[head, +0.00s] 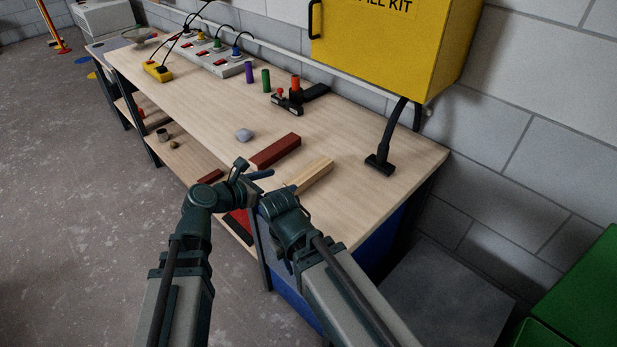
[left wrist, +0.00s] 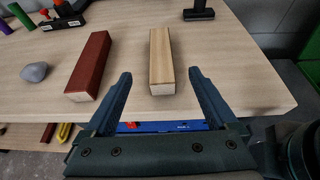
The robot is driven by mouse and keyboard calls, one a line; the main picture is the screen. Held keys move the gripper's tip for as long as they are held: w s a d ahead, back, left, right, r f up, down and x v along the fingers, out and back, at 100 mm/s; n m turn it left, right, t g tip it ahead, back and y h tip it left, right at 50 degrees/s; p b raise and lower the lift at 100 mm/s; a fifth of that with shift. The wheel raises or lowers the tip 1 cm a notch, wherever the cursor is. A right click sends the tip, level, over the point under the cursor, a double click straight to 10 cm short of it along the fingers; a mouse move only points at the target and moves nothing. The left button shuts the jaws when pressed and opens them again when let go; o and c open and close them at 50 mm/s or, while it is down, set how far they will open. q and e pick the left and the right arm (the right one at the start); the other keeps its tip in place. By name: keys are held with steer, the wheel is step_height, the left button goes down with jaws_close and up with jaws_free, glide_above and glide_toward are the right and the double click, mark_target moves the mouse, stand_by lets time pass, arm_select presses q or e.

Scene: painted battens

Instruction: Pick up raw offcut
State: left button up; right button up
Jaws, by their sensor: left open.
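The raw offcut (head: 313,174) is a short bare pale-wood batten lying on the bench top near its front edge. In the left wrist view the offcut (left wrist: 161,62) points lengthwise away from me, its near end a little beyond my fingertips. My left gripper (head: 277,182) is open and empty at the bench's front edge. In the left wrist view its two fingers (left wrist: 160,76) stand apart, one on each side of the offcut's line. My arms hide part of the bench edge in the head view. I cannot make out my right gripper.
A dark red batten (head: 276,151) lies left of the offcut, with a grey stone-like lump (head: 244,135) beyond. A black clamp-like tool (head: 290,103) and coloured cylinders stand farther back. A black-footed flexible stand (head: 380,165) is to the right. Bare bench top (head: 340,140) lies behind the offcut.

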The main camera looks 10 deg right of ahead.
mark_target(305, 174)
arm_select(q)
steer(key=b+x, duration=0.2)
steer(key=x, duration=0.4)
steer(key=shift+w+f, duration=0.15)
steer(key=shift+f, duration=0.1)
steer(key=shift+w+d+f, duration=0.15)
steer(key=shift+w+d, duration=0.1)
steer(key=shift+d, duration=0.25)
steer(key=shift+w+d+f+b, duration=0.3)
steer(key=shift+d+b, duration=0.1)
steer(key=shift+b, duration=0.1)
steer(key=b+x, duration=0.1)
steer(key=x, duration=0.3)
steer(key=shift+f+b, duration=0.1)
steer(key=shift+b, duration=0.25)
jaws_close()
